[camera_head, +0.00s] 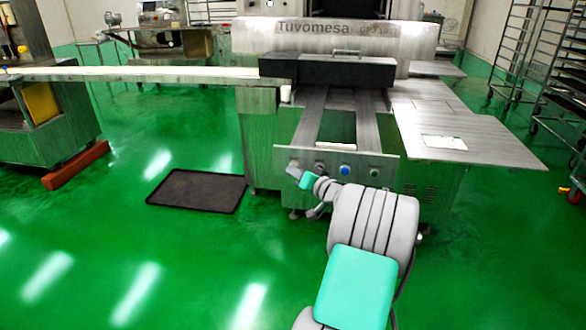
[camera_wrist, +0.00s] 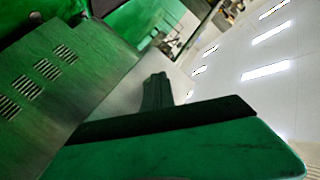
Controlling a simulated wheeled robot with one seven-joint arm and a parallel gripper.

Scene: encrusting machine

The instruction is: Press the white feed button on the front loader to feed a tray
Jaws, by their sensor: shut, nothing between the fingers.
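The front loader (camera_head: 333,157) has an upright steel panel with a row of small round controls. Another control (camera_head: 293,163) shows at the left end, just above my gripper. I cannot tell for certain which control is the white feed button. My gripper (camera_head: 291,171) is shut and empty, its tip in front of the panel's left end; contact cannot be told. In the wrist view, a dark finger (camera_wrist: 156,92) stands up near the middle.
The Tuvomesa machine (camera_head: 340,40) stands behind the loader, with a steel side table (camera_head: 470,135) at right. Wheeled racks (camera_head: 555,70) stand far right. A vented green-tinted panel (camera_wrist: 60,85) fills the wrist view's left.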

